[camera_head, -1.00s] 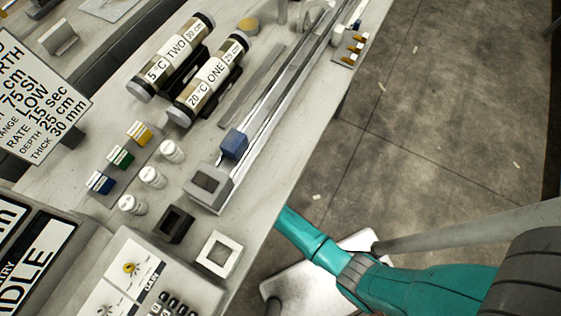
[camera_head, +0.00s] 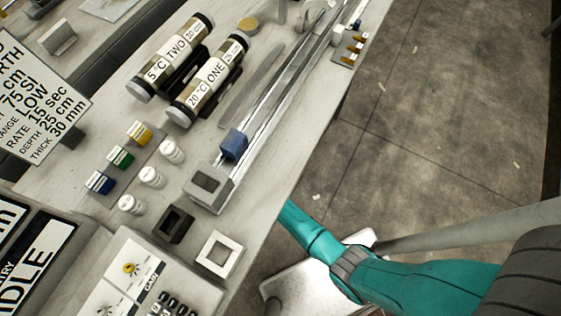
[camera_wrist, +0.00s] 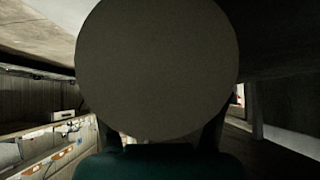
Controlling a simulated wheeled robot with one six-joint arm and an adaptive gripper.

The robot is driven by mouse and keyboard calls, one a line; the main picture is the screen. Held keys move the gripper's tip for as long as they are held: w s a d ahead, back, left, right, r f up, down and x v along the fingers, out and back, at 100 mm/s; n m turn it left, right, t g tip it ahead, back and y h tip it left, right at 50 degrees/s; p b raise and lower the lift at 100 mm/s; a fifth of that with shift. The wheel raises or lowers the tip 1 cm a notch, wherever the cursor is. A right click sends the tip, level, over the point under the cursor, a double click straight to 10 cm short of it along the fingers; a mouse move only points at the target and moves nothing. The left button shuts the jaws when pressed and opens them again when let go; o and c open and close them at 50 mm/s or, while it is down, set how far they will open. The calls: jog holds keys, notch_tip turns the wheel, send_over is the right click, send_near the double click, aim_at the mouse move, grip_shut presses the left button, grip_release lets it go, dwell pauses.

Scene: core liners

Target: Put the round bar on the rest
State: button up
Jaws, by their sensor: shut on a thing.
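In the wrist view a large dull grey-brown round face (camera_wrist: 157,70), which looks like the end of the round bar, fills the middle. My gripper (camera_wrist: 160,135) is shut on it, with dark fingers at its lower left and lower right. Its length behind the face is hidden. In the head view my teal arm reaches up to the bench's front edge; my gripper and the bar are not visible there. I cannot tell for certain which item is the rest.
The bench (camera_head: 262,190) holds two labelled core liners (camera_head: 172,58) (camera_head: 208,80) on black cradles, a long metal rail (camera_head: 290,85) with a blue block (camera_head: 233,145), white bottles (camera_head: 152,177), and square frames (camera_head: 219,254). Open floor (camera_head: 440,110) lies to the right.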

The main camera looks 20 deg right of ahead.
jog(key=o, duration=1.8)
jog(key=shift+c, duration=0.2)
jog(key=v, duration=0.6)
jog(key=shift+s+a+f, duration=0.15)
jog(key=shift+a+f, duration=0.05)
jog(key=shift+f, duration=0.1)
jog(key=s+a, duration=0.2)
jog(key=a, duration=0.1)
jog(key=s+a, duration=0.2)
jog(key=a, duration=0.1)
jog(key=s+a, duration=0.2)
jog(key=shift+s+a, duration=0.2)
jog(key=shift+a, duration=0.2)
jog(key=shift+d+f, duration=0.1)
